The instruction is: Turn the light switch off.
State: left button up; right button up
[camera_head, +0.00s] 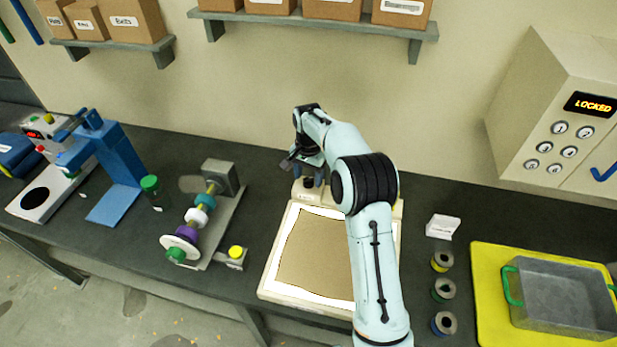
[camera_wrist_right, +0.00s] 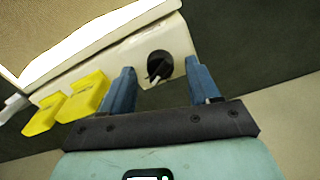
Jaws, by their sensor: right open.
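A cream light box (camera_head: 310,303) lies flat on the dark bench, its top glowing bright white around a tan sheet (camera_head: 315,255). The switch appears to be a black round knob (camera_wrist_right: 160,65) with a pale pointer mark, on the cream panel at the box's end. In the head view the knob (camera_head: 308,182) shows small, just below my fingers. My right gripper (camera_head: 309,174) is open at the box's far end. In the wrist view its two blue fingers (camera_wrist_right: 156,90) stand apart, with the knob ahead between them; contact is not visible. My left gripper is out of view.
Yellow clips or tabs (camera_wrist_right: 90,97) sit beside the knob on the panel. A spindle device (camera_head: 205,215) stands left of the box. Several small spools (camera_head: 443,290) and a white card (camera_head: 442,226) are to the right, with a metal tray (camera_head: 560,295) beyond.

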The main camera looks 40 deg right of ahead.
jog(key=shift+f, duration=0.65)
jog(key=c, duration=1)
jog(key=shift+c, duration=0.2)
jog(key=n, duration=0.5)
jog(key=shift+n, duration=0.4)
jog(key=n, duration=0.6)
